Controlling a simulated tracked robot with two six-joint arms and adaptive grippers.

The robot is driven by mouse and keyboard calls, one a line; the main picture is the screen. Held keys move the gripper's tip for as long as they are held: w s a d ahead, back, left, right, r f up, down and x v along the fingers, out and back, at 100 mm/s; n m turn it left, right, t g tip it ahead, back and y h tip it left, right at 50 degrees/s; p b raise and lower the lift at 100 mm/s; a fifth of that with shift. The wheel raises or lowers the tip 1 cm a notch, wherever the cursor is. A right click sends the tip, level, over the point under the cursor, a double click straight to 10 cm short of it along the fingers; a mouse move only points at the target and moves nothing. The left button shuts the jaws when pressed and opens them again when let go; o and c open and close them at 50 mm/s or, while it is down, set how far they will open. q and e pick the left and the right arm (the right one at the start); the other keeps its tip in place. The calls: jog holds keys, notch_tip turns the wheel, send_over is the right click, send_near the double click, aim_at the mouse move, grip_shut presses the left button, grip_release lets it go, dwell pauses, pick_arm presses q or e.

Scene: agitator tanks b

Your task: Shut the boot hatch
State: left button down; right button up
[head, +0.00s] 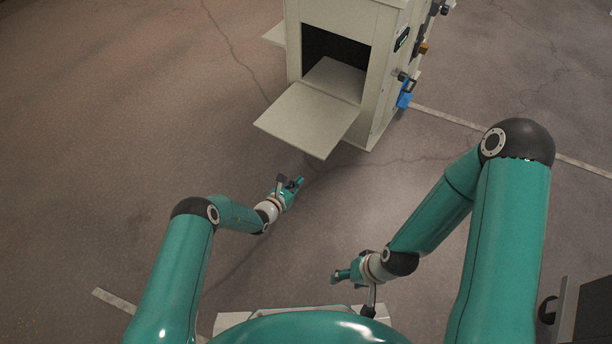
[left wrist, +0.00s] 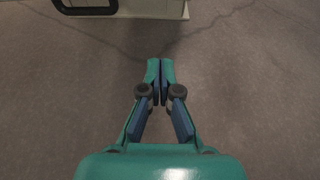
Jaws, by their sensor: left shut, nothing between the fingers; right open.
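The boot hatch (head: 308,120) is a pale flat flap at the lower front of a beige cabinet (head: 380,60). It is open, folded out toward me, with the dark opening (head: 335,62) behind it. In the left wrist view, part of a pale panel (left wrist: 150,8) with a dark handle-like loop (left wrist: 86,8) shows at the top edge. My left gripper (head: 298,182) is shut and empty, apart from the hatch and on the near side of it. Its closed fingers also show in the left wrist view (left wrist: 160,68). My right gripper (head: 336,276) is open, lower and nearer my base.
A blue part (head: 404,99) and other small fittings stick out from the cabinet's right side. Another pale flap (head: 274,35) juts from its left side. The brown cracked floor (head: 130,100) is clear to the left. A dark-edged object (head: 590,310) stands at lower right.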

pick_arm(q)
jog(key=f+b+x, duration=0.1)
jog(key=b+x, duration=0.7)
jog(key=x, duration=0.2)
jog(key=r, duration=0.2)
jog(key=r+p, duration=0.1)
jog(key=r, duration=0.2)
jog(key=shift+s+a, duration=0.1)
jog(key=shift+s, duration=0.1)
jog(key=shift+r, duration=0.15)
